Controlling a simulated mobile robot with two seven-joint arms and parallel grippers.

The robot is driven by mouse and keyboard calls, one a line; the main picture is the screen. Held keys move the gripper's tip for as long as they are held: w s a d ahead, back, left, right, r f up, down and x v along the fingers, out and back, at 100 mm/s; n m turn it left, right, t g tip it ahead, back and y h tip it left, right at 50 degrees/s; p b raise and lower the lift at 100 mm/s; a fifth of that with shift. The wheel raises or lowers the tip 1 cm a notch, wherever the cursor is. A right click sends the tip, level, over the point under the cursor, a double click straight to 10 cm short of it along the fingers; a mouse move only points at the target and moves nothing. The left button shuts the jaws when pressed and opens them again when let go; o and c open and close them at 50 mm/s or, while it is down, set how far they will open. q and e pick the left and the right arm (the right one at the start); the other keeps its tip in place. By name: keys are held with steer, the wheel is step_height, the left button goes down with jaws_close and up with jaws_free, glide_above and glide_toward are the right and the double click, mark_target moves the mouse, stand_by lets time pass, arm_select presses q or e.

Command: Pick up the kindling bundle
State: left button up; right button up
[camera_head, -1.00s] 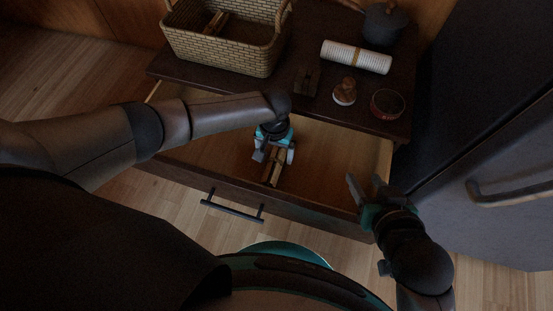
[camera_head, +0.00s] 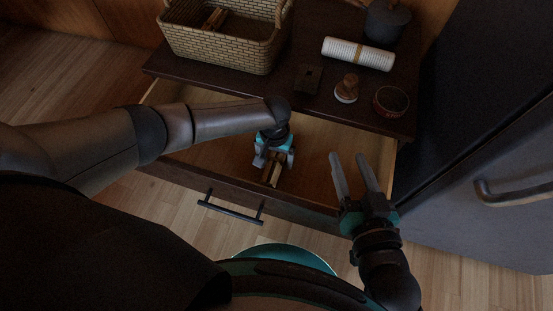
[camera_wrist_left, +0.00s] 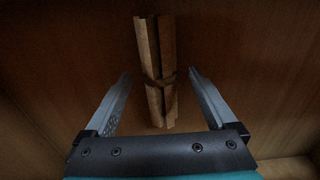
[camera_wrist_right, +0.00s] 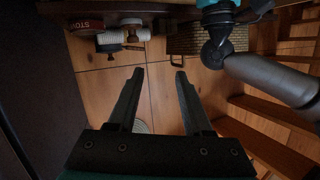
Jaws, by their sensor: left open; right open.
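The kindling bundle (camera_head: 272,172) is several light wooden sticks tied at the middle, lying in the open drawer. In the left wrist view the bundle (camera_wrist_left: 157,72) lies lengthwise, with its near part between the spread fingers. My left gripper (camera_head: 270,166) reaches down into the drawer over the bundle and is open, with a finger on each side (camera_wrist_left: 160,95). It partly hides the bundle in the head view. My right gripper (camera_head: 354,160) is open and empty, above the right front of the drawer. In the right wrist view its fingers (camera_wrist_right: 159,75) have nothing between them.
The open drawer (camera_head: 320,206) has a dark bar handle (camera_head: 230,211). On the cabinet top are a wicker basket (camera_head: 220,45) holding wood, a white roll (camera_head: 358,54), a dark pot (camera_head: 388,22), a wooden-topped brush (camera_head: 347,88) and a round tin (camera_head: 391,101).

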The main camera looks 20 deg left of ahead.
arm_select(q)
steer(key=shift+f+b, duration=0.45)
steer(key=shift+f, duration=0.3)
arm_select(e)
steer(key=shift+s+a+r+m+t+y, duration=0.15)
steer(key=shift+s+a+r+t+y, duration=0.15)
steer(key=shift+t, duration=0.2)
steer(key=shift+s+a+r+m+t+y, duration=0.1)
steer(key=shift+s+a+r+m+t, duration=0.1)
steer(key=shift+r+t, duration=0.25)
steer(key=shift+f, duration=0.1)
arm_select(q)
steer(key=shift+c, duration=0.4)
jaws_close()
